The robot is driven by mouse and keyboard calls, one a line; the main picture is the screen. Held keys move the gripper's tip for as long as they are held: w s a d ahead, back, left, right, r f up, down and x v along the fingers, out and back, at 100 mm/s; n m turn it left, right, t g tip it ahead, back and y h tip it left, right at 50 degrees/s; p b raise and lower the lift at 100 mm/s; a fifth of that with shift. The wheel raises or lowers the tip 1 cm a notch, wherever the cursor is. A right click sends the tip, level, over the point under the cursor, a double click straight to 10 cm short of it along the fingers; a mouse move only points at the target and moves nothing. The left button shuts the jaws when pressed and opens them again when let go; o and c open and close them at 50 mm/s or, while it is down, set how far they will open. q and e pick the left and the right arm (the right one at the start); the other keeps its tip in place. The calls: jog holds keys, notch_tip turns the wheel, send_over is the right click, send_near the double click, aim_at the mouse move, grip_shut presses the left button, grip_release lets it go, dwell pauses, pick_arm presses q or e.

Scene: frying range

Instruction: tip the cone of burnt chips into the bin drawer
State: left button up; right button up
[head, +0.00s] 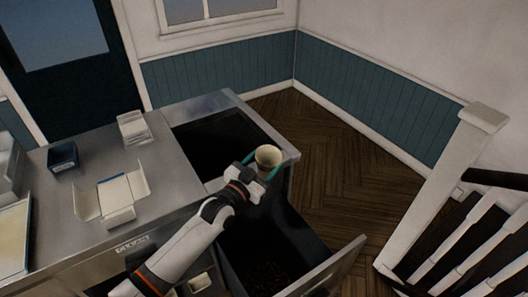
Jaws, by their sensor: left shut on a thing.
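My left gripper (258,170) comes in from the lower left and is shut on a pale cone (268,156). The cone's round rim faces up and toward me, and its lower part is hidden by the gripper. I cannot make out chips in it. The bin drawer (345,262) is pulled out below, at the front of the steel counter. Its inside is dark, with small brownish bits at the bottom. The gripper and cone are above the drawer's far end, near the counter's right corner. My right gripper is not in view.
The steel counter (180,165) holds an open white carton (118,192), a dark blue box (62,157) and a white stack (132,127). A dark recess (215,140) lies beside the cone. A white stair post (440,185) stands at right; the wooden floor between is clear.

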pick_arm(q)
jog(key=n+p, duration=0.1)
jog(key=r+n+y+p, duration=0.1)
jog(key=n+p, duration=0.1)
jog(key=shift+s+d+g, duration=0.1)
jog(key=shift+g, duration=0.3)
jog(key=shift+r+p, duration=0.8)
jog(key=shift+r, duration=0.2)
jog(key=shift+f, duration=0.1)
